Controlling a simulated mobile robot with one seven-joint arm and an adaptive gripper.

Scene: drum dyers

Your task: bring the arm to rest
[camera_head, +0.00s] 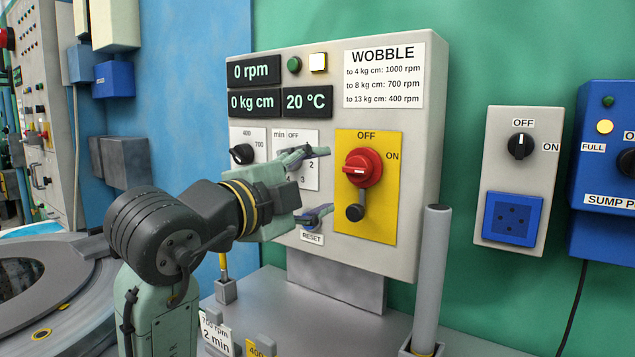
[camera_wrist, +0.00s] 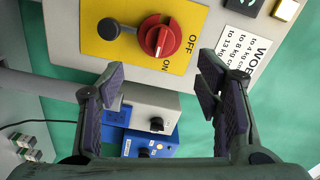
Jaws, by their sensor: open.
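My gripper (camera_head: 318,183) is open and empty in front of the control panel (camera_head: 415,180). In the wrist view its two fingers (camera_wrist: 165,95) stand wide apart with nothing between them. The red rotary switch (camera_head: 363,167) sits on a yellow plate (camera_head: 378,215) marked OFF and ON; it also shows in the wrist view (camera_wrist: 160,37). The displays read 0 rpm, 0 kg cm and 20 °C. My gripper and forearm hide part of the timer dial and the lower left of the panel.
A grey post (camera_head: 432,275) stands right of the panel. A grey switch box (camera_head: 520,175) with a blue socket and a blue sump box (camera_head: 605,170) hang on the green wall. A round drum opening (camera_head: 22,280) lies at the left. Small labelled blocks (camera_head: 215,332) stand low in front.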

